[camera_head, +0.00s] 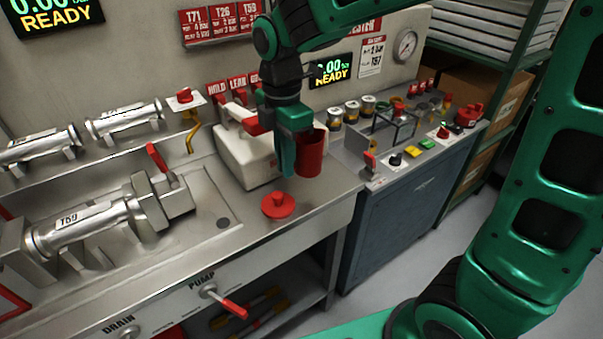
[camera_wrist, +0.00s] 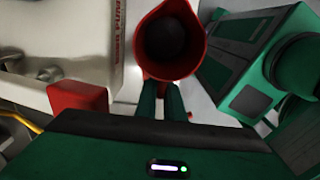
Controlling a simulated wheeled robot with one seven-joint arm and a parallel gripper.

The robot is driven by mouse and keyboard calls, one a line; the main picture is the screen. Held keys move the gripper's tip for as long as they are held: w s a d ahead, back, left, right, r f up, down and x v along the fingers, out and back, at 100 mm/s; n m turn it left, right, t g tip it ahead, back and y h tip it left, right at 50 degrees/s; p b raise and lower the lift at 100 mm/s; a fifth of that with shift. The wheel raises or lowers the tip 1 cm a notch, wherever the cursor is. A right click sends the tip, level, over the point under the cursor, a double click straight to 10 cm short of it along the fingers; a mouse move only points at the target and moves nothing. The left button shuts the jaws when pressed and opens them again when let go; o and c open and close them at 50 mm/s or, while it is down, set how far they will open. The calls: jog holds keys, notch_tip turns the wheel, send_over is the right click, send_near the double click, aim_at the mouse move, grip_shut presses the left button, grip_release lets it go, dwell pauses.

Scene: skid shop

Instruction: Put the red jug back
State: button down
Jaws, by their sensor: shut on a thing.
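The red jug (camera_head: 312,155) is in my gripper (camera_head: 289,165), in the air above the bench's front right part. It looks roughly upright in the head view. My green fingers are shut on its left side, partly hiding it. In the wrist view the jug's open round mouth and spout (camera_wrist: 171,45) face the camera, and its inside is dark. The fingers (camera_wrist: 160,100) meet just below the rim in that view. The jug's usual place cannot be made out.
A red knobbed disc (camera_head: 278,205) lies on the bench below the jug. A white box (camera_head: 245,155) with red handles stands behind left. A metal cylinder fixture (camera_head: 80,228) lies at left. A blue-grey cabinet (camera_head: 400,205) with small jars and buttons on top stands at right.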

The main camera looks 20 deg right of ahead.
aim_at(302, 161)
jog(key=w+d+f, duration=0.1)
jog(key=d+f, duration=0.1)
jog(key=d, duration=0.1)
jog(key=w+d+f, duration=0.1)
jog(key=shift+w+d+f, duration=0.1)
jog(key=shift+w+d, duration=0.15)
jog(key=shift+w, duration=0.05)
jog(key=shift+f, duration=2)
jog(key=shift+f, duration=0.1)
jog(key=c, duration=1.9)
grip_release()
jog(key=shift+o, duration=0.2)
